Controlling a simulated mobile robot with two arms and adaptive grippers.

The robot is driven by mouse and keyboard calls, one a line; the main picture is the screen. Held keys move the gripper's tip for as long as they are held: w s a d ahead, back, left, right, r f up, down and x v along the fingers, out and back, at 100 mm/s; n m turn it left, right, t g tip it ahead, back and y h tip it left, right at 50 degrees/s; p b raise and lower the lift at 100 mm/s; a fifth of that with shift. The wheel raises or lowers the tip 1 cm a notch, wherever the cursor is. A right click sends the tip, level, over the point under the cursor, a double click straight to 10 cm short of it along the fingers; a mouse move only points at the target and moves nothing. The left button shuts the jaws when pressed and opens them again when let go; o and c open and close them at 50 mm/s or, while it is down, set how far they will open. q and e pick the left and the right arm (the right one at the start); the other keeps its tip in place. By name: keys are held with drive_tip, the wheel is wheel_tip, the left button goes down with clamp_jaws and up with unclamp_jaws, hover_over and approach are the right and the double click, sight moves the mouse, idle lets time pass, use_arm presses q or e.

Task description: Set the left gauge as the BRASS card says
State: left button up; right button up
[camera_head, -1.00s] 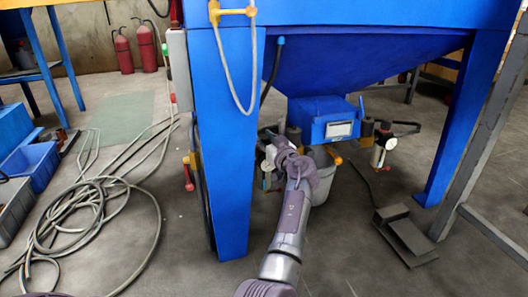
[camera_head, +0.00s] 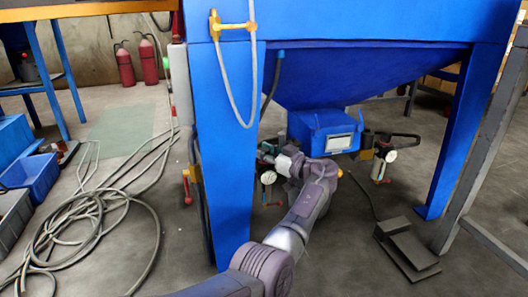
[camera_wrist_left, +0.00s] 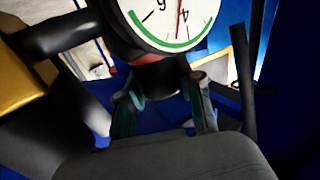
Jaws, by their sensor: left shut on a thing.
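The left gauge (camera_head: 268,178) hangs low under the blue machine, just right of its front leg. Its white dial (camera_wrist_left: 172,20) fills the top of the left wrist view, with a green arc and a red needle close to the 4. My left gripper (camera_head: 270,156) is at this gauge. In the left wrist view its fingers (camera_wrist_left: 164,98) are shut on a dark round knob (camera_wrist_left: 158,74) beside the dial. A white card (camera_head: 340,142) is on the blue box under the hopper; its text is too small to read. My right gripper is out of view.
A second gauge (camera_head: 391,155) hangs to the right of the blue box. The blue leg (camera_head: 226,160) stands close left of my arm. A grey pedal (camera_head: 408,250) lies on the floor at right, and coiled hose (camera_head: 85,220) at left.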

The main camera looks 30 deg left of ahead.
use_arm(q)
drive_tip(key=o, duration=1.2)
drive_tip(key=d, duration=0.4)
drive_tip(key=s+d, duration=0.1)
drive_tip(key=d, duration=0.7)
drive_tip(key=shift+s, duration=0.4)
drive_tip(key=shift+a, duration=0.1)
